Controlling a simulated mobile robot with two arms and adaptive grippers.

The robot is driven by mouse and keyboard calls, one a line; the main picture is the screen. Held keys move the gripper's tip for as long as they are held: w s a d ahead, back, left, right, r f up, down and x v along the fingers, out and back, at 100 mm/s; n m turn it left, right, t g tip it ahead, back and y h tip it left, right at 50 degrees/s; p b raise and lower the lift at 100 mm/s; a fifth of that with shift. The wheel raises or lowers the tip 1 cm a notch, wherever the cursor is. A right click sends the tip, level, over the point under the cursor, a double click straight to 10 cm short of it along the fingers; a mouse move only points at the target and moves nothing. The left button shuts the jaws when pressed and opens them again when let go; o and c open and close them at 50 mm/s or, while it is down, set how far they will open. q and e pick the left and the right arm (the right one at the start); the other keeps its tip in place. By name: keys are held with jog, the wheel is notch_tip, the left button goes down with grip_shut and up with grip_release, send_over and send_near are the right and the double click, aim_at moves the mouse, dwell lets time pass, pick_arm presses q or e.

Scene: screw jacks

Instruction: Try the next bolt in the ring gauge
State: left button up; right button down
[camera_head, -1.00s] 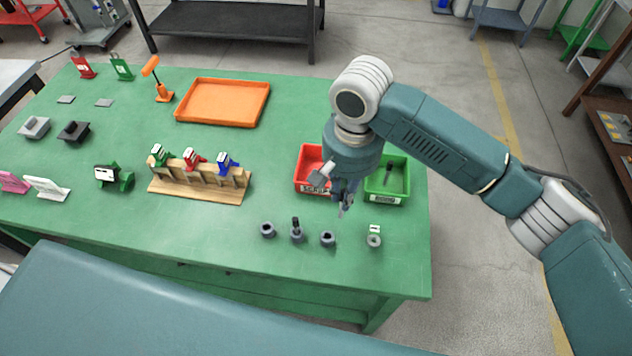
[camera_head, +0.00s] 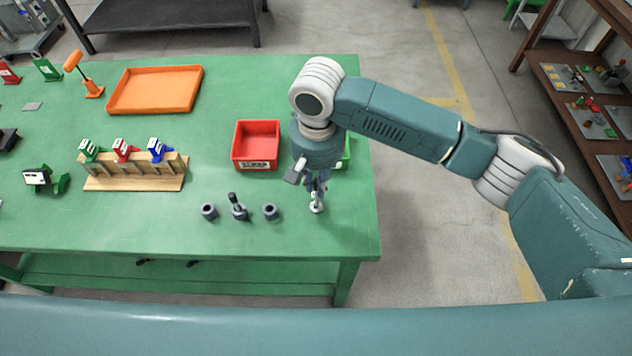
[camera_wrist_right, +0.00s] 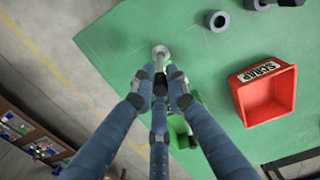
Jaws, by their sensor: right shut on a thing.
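The ring gauge (camera_head: 317,208), a small grey ring, stands near the right end of the green table; it also shows in the right wrist view (camera_wrist_right: 160,52). My right gripper (camera_head: 318,188) points down just above it. Its fingers are closed around a small dark piece, apparently a bolt (camera_wrist_right: 160,86), mostly hidden by them. I cannot tell whether its tip is inside the ring. My left gripper is out of view.
A red bin (camera_head: 257,146) labelled SCRAP in the right wrist view (camera_wrist_right: 265,96) stands behind the holders. A green bin (camera_head: 346,154) is mostly hidden behind my right arm. A wooden stand (camera_head: 136,182) and an orange tray (camera_head: 155,90) are farther left. The table's right edge is close.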

aim_at(316, 203)
jog(key=shift+a+f, duration=0.1)
jog(key=shift+f, duration=0.4)
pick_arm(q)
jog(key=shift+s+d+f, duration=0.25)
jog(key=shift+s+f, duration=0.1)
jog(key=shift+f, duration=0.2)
pick_arm(e)
jog(key=shift+f, duration=1.85)
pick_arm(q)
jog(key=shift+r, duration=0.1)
pick_arm(e)
jog(key=shift+r, duration=0.1)
